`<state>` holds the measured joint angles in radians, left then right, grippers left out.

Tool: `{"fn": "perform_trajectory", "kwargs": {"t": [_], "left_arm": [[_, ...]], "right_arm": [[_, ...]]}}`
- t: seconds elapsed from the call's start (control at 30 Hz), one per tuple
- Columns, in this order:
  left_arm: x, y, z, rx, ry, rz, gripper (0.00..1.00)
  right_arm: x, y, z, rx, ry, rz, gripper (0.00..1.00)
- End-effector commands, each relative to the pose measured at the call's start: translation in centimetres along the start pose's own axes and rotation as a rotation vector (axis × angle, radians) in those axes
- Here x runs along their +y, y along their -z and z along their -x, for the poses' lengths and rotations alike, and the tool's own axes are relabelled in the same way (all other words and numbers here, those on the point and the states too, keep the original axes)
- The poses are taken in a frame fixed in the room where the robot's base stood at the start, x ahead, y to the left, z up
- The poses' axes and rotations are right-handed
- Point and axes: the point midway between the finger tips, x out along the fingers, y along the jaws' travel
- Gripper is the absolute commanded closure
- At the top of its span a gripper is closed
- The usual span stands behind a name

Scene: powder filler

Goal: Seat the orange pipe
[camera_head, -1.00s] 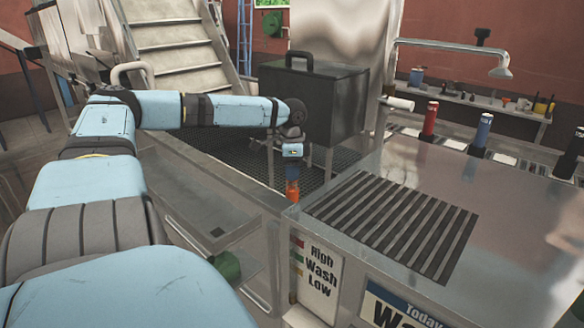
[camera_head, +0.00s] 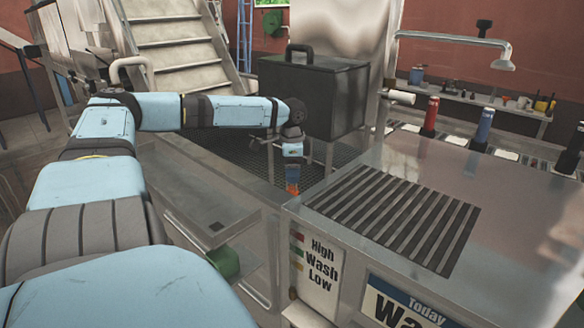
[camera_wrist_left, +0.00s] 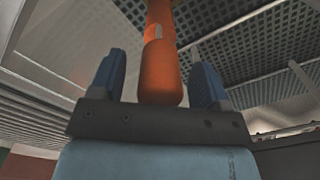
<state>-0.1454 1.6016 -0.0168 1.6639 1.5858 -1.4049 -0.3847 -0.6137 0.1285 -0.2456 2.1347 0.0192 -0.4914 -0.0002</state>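The orange pipe (camera_head: 292,188) shows as a short piece just below my left gripper (camera_head: 291,173) in the head view, near the left corner of the metal counter. In the left wrist view the pipe (camera_wrist_left: 160,68) runs up between the two blue fingers, with its rounded end near the palm. A gap shows on each side of it, so the fingers look open around the pipe and not closed on it. The pipe's far end is out of view, and I cannot tell what it meets. My right gripper is not in view.
The metal counter (camera_head: 505,225) with a dark slatted grille (camera_head: 395,215) stands close on the right. A black box with a handle (camera_head: 315,98) is behind the gripper, above a dark grated floor (camera_head: 235,150). Red and blue cylinders (camera_head: 484,126) stand farther right.

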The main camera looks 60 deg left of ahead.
Motion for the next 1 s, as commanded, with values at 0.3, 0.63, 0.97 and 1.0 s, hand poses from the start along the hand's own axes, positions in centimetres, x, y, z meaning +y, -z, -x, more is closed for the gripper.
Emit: {"fn": "perform_trajectory", "kwargs": {"t": [0.3, 0.63, 0.97, 1.0], "left_arm": [[0.0, 0.0, -0.2, -0.001, -0.001, 0.0, 0.31], [-0.1, 0.0, 4.6, 0.001, 0.003, 0.0, 0.31], [0.0, 0.0, 11.3, 0.002, 0.002, 0.0, 0.31], [0.0, 0.0, 11.8, 0.001, 0.001, 0.0, 0.31]], "right_arm": [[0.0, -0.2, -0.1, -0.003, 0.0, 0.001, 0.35], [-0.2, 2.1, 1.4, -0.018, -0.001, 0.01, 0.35], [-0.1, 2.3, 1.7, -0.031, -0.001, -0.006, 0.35], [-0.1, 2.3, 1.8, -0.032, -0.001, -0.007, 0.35]]}}
